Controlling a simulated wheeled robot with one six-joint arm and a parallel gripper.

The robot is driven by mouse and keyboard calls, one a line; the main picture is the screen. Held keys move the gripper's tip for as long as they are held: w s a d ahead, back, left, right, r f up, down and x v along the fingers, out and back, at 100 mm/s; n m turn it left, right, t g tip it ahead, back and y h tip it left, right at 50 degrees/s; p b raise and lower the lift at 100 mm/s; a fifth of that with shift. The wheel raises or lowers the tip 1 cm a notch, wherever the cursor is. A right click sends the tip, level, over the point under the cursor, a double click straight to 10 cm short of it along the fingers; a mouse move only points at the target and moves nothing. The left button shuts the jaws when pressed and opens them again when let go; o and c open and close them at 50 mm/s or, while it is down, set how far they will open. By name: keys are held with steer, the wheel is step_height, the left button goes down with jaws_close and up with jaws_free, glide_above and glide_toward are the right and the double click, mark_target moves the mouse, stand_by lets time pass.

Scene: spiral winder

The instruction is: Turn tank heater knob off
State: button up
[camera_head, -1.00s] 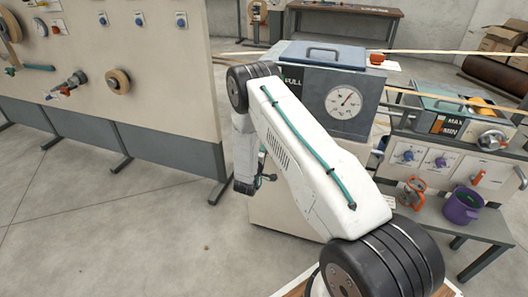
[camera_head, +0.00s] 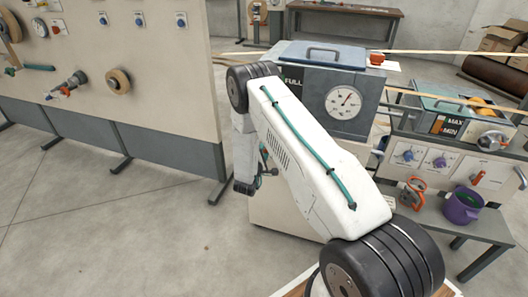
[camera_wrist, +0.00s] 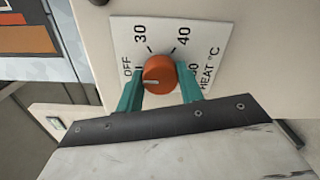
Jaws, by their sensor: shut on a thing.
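The orange heater knob (camera_wrist: 159,75) sits on a white dial plate (camera_wrist: 192,26) marked OFF, 30, 40 and HEAT °C in the wrist view. Its white pointer line faces left, close to the OFF mark. My gripper (camera_wrist: 160,73) has its teal fingers on both sides of the knob and is shut on it. In the head view the knob and fingertips are hidden behind my arm. The grey tank (camera_head: 372,70) with a round gauge (camera_head: 343,102) and the word FULL stands behind my arm.
A tall panel board (camera_head: 150,55) with knobs and spools stands at left. At right, a bench (camera_head: 487,225) holds a purple bucket (camera_head: 462,206) beneath a control panel (camera_head: 437,160). Floor at lower left is clear.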

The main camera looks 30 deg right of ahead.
steer(key=shift+s+f, duration=0.1)
steer(key=o, duration=1)
steer(key=shift+a, duration=0.1)
steer(key=v, duration=0.7)
steer(key=shift+s+a, duration=0.25)
steer(key=shift+a, duration=0.05)
